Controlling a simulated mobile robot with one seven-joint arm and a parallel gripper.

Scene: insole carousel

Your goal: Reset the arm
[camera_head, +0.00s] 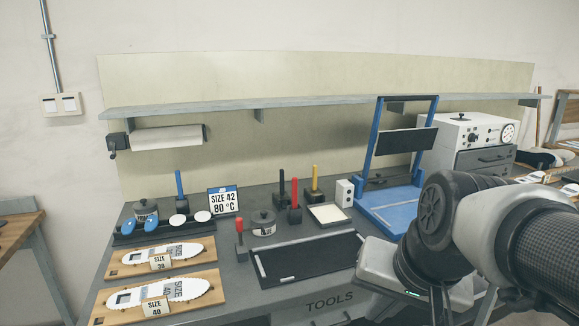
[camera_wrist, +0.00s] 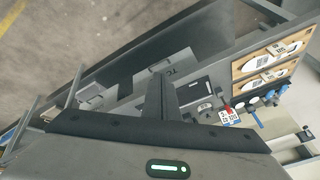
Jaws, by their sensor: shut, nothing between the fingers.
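My arm (camera_head: 440,235) reaches in from the right in the head view, over the right front of the grey workbench (camera_head: 240,255). The fingers of my gripper are hidden there behind its own housing. In the wrist view my gripper (camera_wrist: 161,82) shows as dark fingers set together, with nothing between them. The bench lies below and beyond the fingers, tilted in that view. I see no object touching the gripper.
A black mat (camera_head: 310,258) lies front centre. Two wooden boards with insole templates (camera_head: 165,292) lie left. Red (camera_head: 294,195) and yellow-handled (camera_head: 314,180) tools stand behind. A blue frame press (camera_head: 372,150) and white oven unit (camera_head: 470,130) stand right, near my arm. A shelf (camera_head: 300,102) runs above.

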